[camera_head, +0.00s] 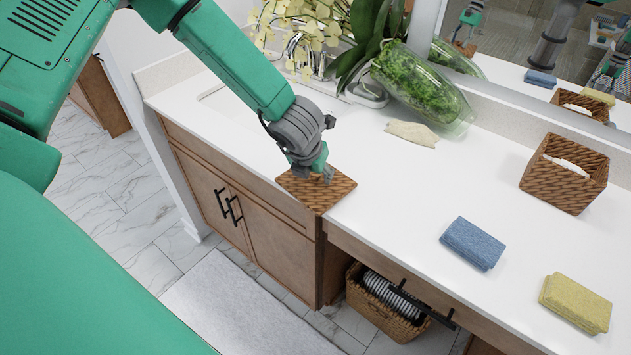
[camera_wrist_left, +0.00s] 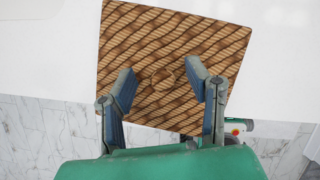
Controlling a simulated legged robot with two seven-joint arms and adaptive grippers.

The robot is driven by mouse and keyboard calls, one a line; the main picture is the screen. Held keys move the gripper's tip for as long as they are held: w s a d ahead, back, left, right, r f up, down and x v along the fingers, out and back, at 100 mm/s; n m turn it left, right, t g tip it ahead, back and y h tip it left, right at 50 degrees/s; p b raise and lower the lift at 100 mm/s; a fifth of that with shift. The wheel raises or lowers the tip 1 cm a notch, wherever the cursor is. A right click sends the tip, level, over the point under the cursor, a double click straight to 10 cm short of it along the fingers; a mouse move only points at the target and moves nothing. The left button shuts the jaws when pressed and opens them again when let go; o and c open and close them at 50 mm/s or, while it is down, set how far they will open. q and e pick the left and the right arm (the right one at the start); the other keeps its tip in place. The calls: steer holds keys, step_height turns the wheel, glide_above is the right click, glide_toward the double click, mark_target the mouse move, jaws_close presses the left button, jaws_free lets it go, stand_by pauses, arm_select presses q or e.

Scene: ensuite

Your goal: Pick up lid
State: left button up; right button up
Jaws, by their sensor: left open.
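The lid (camera_head: 333,189) is a square, brown woven panel lying at the front edge of the white counter, with a corner reaching over the edge. In the left wrist view the lid (camera_wrist_left: 175,45) shows a small round ring (camera_wrist_left: 163,79) at its middle. My left gripper (camera_head: 322,178) is over the lid. In the left wrist view its two fingers (camera_wrist_left: 161,80) are apart, one on each side of the ring, with nothing between them that I can see held. Whether the fingertips touch the lid is unclear. My right gripper is not in view.
A woven basket (camera_head: 564,174) stands at the counter's right. A blue towel (camera_head: 472,243) and a yellow towel (camera_head: 576,302) lie nearer. A tilted glass vessel with greenery (camera_head: 423,88) and a beige cloth (camera_head: 411,133) lie at the back. Another basket (camera_head: 386,307) is below the counter.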

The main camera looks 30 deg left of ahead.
arm_select(q)
steer(key=shift+d, duration=0.15)
steer(key=shift+c, duration=1.3)
jaws_close()
steer(key=shift+r, duration=0.1)
